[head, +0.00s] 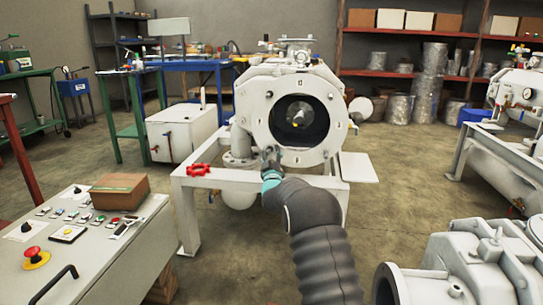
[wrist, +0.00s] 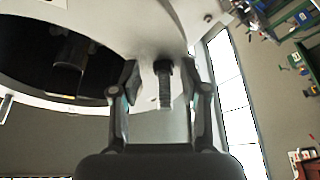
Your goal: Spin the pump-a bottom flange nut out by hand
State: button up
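The pump (head: 258,100) is a pale grey machine on a white frame, with a round end flange (head: 318,152) around a dark opening. In the head view my gripper (head: 270,160) is at the lower left of this flange, small and partly hidden by my arm. In the wrist view a dark threaded stud with a nut-like head (wrist: 164,85) stands out from the pale flange (wrist: 150,35). My gripper (wrist: 160,76) has one finger on each side of it, with visible gaps. Whether this is the bottom flange nut I cannot tell for sure.
A control panel (head: 85,250) with a cardboard box (head: 119,191) stands at the left front. Another machine (head: 470,265) is at the right front. Open floor (head: 400,190) lies right of the pump.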

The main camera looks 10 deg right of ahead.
jog(key=shift+a, duration=0.15)
jog(key=shift+s+f, duration=0.1)
jog(key=v, duration=1.1)
jog(key=shift+s+f, duration=0.2)
jog(key=shift+s, duration=0.1)
